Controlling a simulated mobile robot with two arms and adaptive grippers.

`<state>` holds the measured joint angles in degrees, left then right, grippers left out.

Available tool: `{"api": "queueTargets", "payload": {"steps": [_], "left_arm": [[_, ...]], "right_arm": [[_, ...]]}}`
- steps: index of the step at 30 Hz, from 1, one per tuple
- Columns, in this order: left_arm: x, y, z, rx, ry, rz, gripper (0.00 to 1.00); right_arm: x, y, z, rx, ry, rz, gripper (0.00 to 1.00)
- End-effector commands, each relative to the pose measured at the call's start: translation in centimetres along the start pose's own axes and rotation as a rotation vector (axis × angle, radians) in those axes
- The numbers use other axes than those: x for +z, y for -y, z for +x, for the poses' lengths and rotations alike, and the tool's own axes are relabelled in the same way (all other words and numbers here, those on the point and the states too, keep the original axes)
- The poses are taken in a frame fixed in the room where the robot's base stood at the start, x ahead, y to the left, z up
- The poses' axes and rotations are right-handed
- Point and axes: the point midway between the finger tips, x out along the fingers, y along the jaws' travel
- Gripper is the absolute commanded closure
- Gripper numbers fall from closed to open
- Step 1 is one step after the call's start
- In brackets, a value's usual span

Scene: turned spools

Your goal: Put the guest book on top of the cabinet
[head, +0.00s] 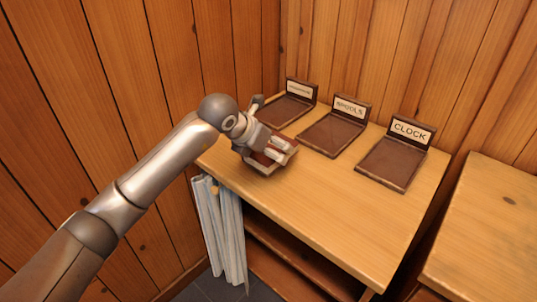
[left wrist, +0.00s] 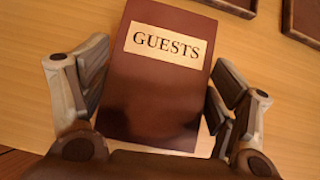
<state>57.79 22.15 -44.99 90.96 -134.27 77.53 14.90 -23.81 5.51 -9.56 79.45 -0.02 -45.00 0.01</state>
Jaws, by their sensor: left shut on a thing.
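The guest book (left wrist: 155,95) is reddish brown with a cream label reading GUESTS. It sits between the two fingers of my left gripper (left wrist: 155,110), which is shut on it. In the head view the left gripper (head: 270,148) is over the left front part of the cabinet's wooden top (head: 300,195), and it partly covers the book (head: 280,157). The book is at or just above the top; I cannot tell if it touches. My right gripper is not in view.
Three brown trays with upright signs stand along the back: a left one (head: 283,112) with unreadable lettering, SPOOLS (head: 330,138) and CLOCK (head: 388,165). A pale cloth (head: 222,225) hangs at the cabinet's left side. Another wooden surface (head: 490,225) is at right. The front middle is clear.

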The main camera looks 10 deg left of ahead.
Motion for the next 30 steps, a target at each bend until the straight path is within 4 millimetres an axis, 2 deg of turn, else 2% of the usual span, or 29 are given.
{"api": "queueTargets", "payload": {"steps": [1, 4, 17, 18, 21, 22, 30], "left_arm": [[-0.8, 0.1, 0.8, -0.003, -0.004, -0.001, 0.54], [-1.6, 0.1, 1.6, -0.003, -0.002, 0.000, 0.54], [-1.8, 0.1, 1.9, -0.001, 0.000, 0.001, 0.54], [-1.8, 0.1, 1.9, -0.001, -0.002, 0.001, 0.16], [-1.8, 0.1, 1.9, -0.001, -0.002, 0.001, 0.03], [-1.8, 0.1, 1.9, -0.001, -0.002, 0.001, 0.00], [-1.8, 0.1, 1.9, -0.001, -0.002, 0.001, 0.00]], "right_arm": [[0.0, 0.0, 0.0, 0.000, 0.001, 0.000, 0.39], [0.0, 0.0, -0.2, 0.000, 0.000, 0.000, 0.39], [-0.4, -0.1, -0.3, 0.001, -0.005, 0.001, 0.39], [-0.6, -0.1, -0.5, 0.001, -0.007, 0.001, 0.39], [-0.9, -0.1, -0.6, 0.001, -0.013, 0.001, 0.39], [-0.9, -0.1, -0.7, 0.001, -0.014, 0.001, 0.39], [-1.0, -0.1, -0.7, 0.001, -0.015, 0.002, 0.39]]}}
